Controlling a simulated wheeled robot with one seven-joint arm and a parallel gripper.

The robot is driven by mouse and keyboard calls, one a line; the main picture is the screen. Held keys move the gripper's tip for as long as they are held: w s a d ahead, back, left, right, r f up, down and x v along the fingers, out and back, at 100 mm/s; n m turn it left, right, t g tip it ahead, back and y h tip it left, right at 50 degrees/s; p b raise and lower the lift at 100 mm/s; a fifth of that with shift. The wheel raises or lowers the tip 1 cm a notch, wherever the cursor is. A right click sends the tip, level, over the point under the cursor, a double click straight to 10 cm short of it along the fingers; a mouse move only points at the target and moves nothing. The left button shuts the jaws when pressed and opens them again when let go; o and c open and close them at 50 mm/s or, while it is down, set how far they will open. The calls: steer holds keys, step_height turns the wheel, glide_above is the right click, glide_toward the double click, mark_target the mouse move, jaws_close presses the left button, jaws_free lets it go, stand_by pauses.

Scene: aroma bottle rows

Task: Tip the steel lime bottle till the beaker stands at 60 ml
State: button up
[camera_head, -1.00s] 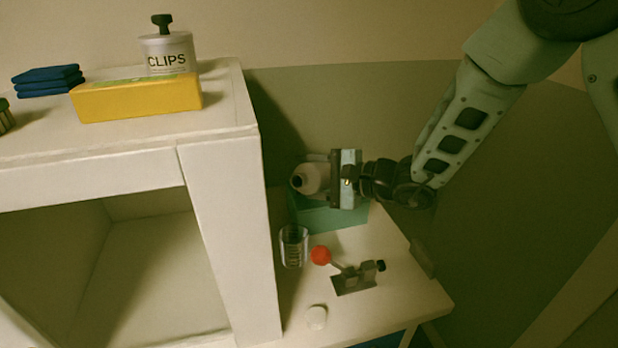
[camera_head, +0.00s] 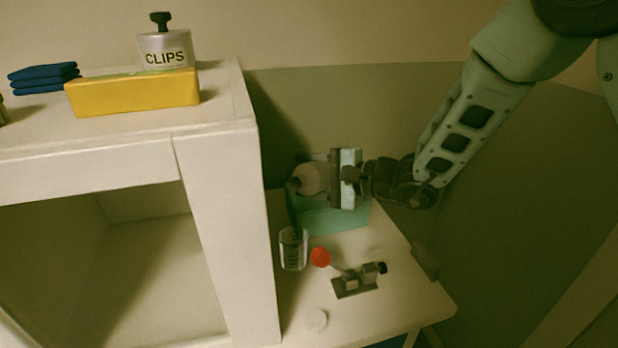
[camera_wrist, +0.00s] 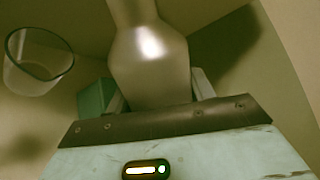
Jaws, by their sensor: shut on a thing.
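A steel bottle (camera_head: 311,179) is held by my gripper (camera_head: 334,179) above a green block. It is tilted, with its dark mouth end toward the left and downward. In the wrist view the steel bottle (camera_wrist: 150,60) fills the middle, between my fingers (camera_wrist: 160,104). The glass beaker (camera_head: 293,249) with dark markings stands on the small table in front of the green block, below and left of the bottle. The beaker also shows in the wrist view (camera_wrist: 38,62). No stream is visible, and its level is too small to read.
The green block (camera_head: 335,218) lies under the bottle. A clamp with a red knob (camera_head: 355,280) and a pale round cap (camera_head: 317,320) sit on the small table (camera_head: 410,300). A white cabinet (camera_head: 225,230) stands close on the left, with a yellow box (camera_head: 133,95) and clips tin (camera_head: 166,50) on top.

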steer(key=shift+b, duration=0.3)
steer(key=shift+f+b, duration=0.1)
steer(key=shift+b, duration=0.3)
steer(key=shift+r+b, duration=0.2)
steer(key=shift+b, duration=1.25)
stand_by(2.0)
steer(key=shift+s+n+b, duration=0.1)
steer(key=shift+n+b, duration=0.3)
steer(key=shift+b, duration=1.4)
stand_by(2.1)
